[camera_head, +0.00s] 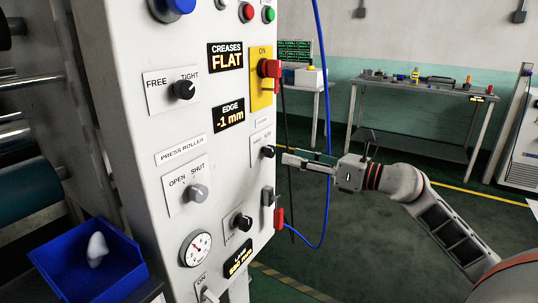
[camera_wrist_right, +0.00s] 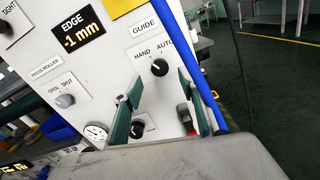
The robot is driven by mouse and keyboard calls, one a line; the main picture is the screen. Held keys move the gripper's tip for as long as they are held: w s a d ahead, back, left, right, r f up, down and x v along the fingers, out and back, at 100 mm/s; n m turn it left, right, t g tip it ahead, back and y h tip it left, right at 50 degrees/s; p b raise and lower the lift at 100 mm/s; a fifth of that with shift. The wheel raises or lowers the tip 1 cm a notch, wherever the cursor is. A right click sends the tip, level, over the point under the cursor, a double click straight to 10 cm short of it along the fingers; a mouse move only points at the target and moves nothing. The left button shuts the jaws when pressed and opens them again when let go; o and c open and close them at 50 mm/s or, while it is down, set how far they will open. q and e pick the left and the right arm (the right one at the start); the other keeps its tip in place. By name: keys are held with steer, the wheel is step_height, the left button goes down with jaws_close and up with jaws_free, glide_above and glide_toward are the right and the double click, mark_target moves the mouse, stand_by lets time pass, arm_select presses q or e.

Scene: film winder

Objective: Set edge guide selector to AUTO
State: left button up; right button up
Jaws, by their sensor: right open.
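The edge guide selector is a black knob (camera_wrist_right: 160,67) on a white plate below a GUIDE label (camera_wrist_right: 145,26) in the right wrist view. HAND is printed at its upper left and AUTO at its upper right. Which word its pointer faces is too small to tell surely. In the head view the knob (camera_head: 267,151) is near the panel's right edge. My right gripper (camera_head: 285,159) is just right of the knob, fingers toward the panel. In the right wrist view its green-padded fingers (camera_wrist_right: 160,84) are open and empty, with the knob beyond and between their tips. My left gripper is out of view.
The edge display (camera_head: 229,115) reads -1 mm. Another black knob (camera_head: 242,222) and a red-and-grey switch (camera_head: 268,196) are below the selector. A blue cable (camera_wrist_right: 203,98) hangs close to my right finger. A blue bin (camera_head: 88,265) is at lower left.

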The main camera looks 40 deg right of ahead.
mark_target(273, 151)
steer(key=shift+x, duration=3.5)
steer(key=shift+c, duration=0.3)
steer(key=c, duration=1)
